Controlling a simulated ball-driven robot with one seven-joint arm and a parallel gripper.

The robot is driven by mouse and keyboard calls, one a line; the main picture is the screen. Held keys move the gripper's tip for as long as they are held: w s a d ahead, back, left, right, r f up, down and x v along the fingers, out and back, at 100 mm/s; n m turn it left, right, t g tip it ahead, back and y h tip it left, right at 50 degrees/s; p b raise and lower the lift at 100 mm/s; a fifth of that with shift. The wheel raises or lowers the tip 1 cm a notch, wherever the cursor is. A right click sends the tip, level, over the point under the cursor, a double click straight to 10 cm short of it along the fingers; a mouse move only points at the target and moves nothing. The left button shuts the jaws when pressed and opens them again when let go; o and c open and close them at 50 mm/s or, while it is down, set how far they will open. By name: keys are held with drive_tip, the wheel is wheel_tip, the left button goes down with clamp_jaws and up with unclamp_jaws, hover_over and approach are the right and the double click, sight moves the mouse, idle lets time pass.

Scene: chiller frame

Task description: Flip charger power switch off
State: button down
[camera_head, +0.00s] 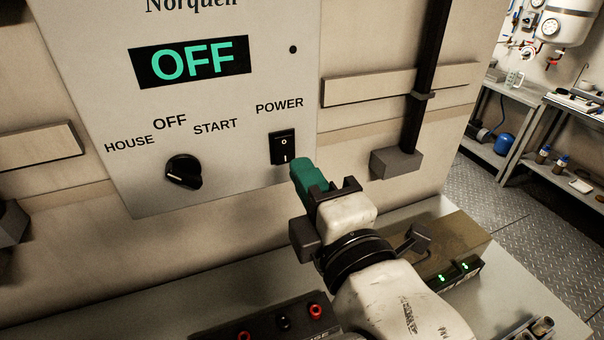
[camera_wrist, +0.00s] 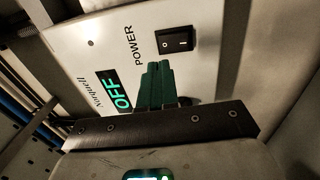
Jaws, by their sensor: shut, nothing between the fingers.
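The charger panel (camera_head: 225,95) is a pale wall plate with a lit display (camera_head: 190,61) reading OFF in green. The black POWER rocker switch (camera_head: 283,147) is at its lower right, marked O at the top and I at the bottom. It also shows in the wrist view (camera_wrist: 174,40). Which half is pressed in is hard to tell. My gripper (camera_head: 301,170) has green fingers, shut and empty, just below and right of the switch. In the wrist view the fingertips (camera_wrist: 158,66) are close to the switch, with a visible gap in the picture.
A black rotary knob (camera_head: 184,171), labelled HOUSE, OFF and START, is left of the switch. A bench (camera_head: 110,300) below carries a box with red terminals (camera_head: 290,322) and a device with green lights (camera_head: 455,270). A black conduit (camera_head: 424,90) runs down the wall at right.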

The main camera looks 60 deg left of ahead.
drive_tip(key=d+r+b, duration=0.1)
drive_tip(key=d+b, duration=0.1)
drive_tip(key=d, duration=0.6)
drive_tip(key=shift+s, duration=0.3)
